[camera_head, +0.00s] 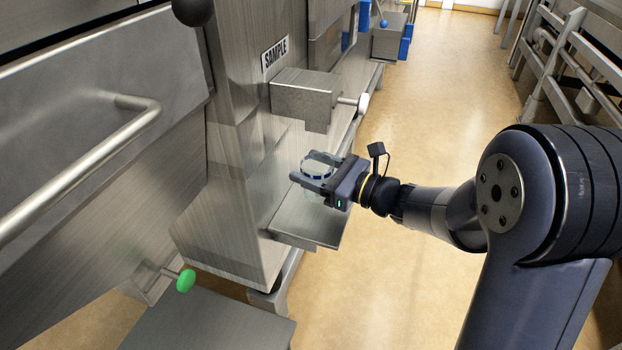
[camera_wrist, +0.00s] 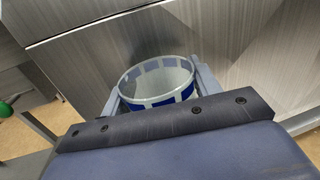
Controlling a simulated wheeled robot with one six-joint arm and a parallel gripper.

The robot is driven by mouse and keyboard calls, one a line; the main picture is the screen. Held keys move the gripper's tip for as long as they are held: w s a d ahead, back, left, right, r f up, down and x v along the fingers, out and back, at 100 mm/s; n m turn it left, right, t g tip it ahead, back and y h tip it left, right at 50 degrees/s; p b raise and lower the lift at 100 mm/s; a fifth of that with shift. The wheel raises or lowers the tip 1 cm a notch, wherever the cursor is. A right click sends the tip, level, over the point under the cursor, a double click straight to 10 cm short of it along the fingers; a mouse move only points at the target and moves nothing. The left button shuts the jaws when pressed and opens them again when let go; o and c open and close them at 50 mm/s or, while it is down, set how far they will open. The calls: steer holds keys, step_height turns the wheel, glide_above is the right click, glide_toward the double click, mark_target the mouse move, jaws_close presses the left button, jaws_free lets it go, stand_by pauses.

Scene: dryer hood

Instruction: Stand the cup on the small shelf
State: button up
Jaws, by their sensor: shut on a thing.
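The cup (camera_head: 318,165) is clear with a band of blue marks near its rim. My gripper (camera_head: 312,180) is shut on it, one finger on each side, and holds it upright. The cup also shows between the fingers in the wrist view (camera_wrist: 158,82), with its open top facing up. The small shelf (camera_head: 305,224) is a flat metal plate that juts from the machine's side. In the head view the cup appears over the shelf's back part. The gripper hides the cup's lower part, so I cannot tell whether its base touches the shelf.
A green knob (camera_head: 186,280) and a long handrail (camera_head: 80,170) are at the left. The floor to the right (camera_head: 400,290) is clear.

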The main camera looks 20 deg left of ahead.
step_height(320, 180, down, 2)
steer(key=shift+a+f+b, duration=0.2)
steer(key=shift+f+b, duration=0.15)
steer(key=o, duration=1)
steer(key=shift+c, duration=0.2)
steer(key=shift+r, duration=0.15)
steer(key=p+v, duration=0.1)
steer(key=v, duration=1.1)
